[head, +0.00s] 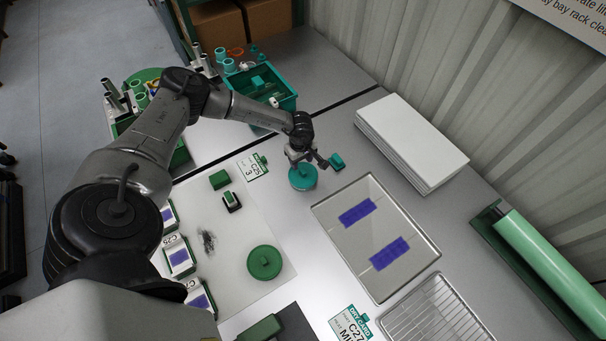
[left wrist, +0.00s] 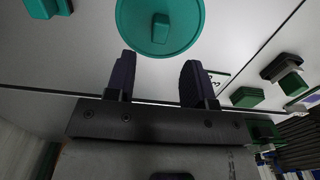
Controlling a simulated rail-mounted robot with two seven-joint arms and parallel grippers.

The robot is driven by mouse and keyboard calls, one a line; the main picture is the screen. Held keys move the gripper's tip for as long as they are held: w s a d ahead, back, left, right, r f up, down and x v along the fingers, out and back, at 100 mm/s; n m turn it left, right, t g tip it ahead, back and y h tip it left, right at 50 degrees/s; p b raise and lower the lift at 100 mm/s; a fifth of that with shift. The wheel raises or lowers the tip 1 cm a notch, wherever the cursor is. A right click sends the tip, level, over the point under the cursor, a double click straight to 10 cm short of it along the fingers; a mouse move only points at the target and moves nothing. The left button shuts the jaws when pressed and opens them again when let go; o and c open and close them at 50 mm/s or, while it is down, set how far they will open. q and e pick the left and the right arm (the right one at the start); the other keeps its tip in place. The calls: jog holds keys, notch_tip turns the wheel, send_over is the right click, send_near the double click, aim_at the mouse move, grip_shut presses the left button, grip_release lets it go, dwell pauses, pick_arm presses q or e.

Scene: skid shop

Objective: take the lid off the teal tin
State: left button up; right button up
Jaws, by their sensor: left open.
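The teal tin (head: 303,179) stands on the grey bench near the middle of the head view, with its round lid on. In the left wrist view the lid (left wrist: 135,27) shows as a teal disc with a small square knob (left wrist: 160,27) at its centre. My left gripper (head: 306,161) is at the tin, over its far side in the head view. In the left wrist view its two dark fingers (left wrist: 158,75) are apart with nothing between them, and the knob lies beyond their tips. The tin's body is mostly hidden. My right gripper is not in view.
A small teal block (head: 337,161) sits close right of the tin. A glass-like tray (head: 410,266) with purple patches lies nearer. A green round tin (head: 265,262) stands on a pale mat. A white stack (head: 411,140) and a teal crate (head: 284,104) are behind.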

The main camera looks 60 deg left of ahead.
aim_at(301, 169)
pick_arm(q)
jog(key=shift+w+f+b, duration=0.1)
jog(key=shift+f+b, duration=0.25)
jog(key=shift+f, duration=2.3)
grip_shut()
